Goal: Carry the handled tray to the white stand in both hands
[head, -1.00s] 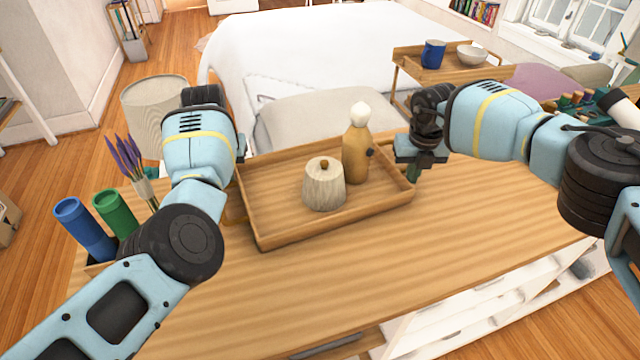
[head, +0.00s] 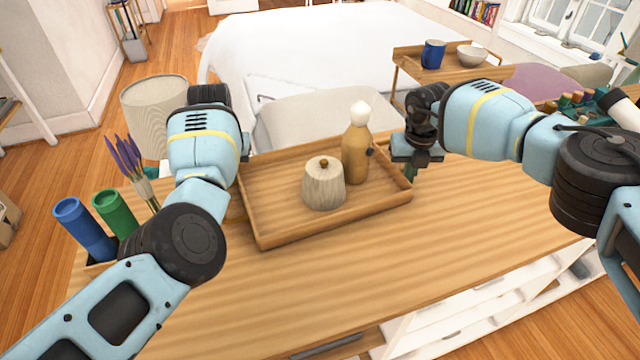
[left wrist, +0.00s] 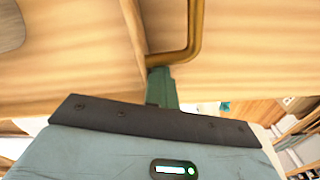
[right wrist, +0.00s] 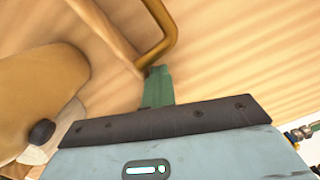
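The wooden tray (head: 272,205) is at the far edge of the wood-topped counter. On it are a pale lidded canister (head: 324,187) and a brown bottle (head: 356,150) with a white top; both are upright. My right gripper (head: 414,172) is at the tray's right end; in the right wrist view its green finger meets the brass handle (right wrist: 168,38). My left gripper (left wrist: 162,85) meets the other brass handle (left wrist: 195,25); my arm hides it in the head view. Both look shut on the handles. I cannot pick out a separate white stand.
Behind are a lampshade (head: 152,112) and a white bed (head: 300,50). A side table with a blue mug (head: 433,54) and bowl is at back right. The counter's front is clear.

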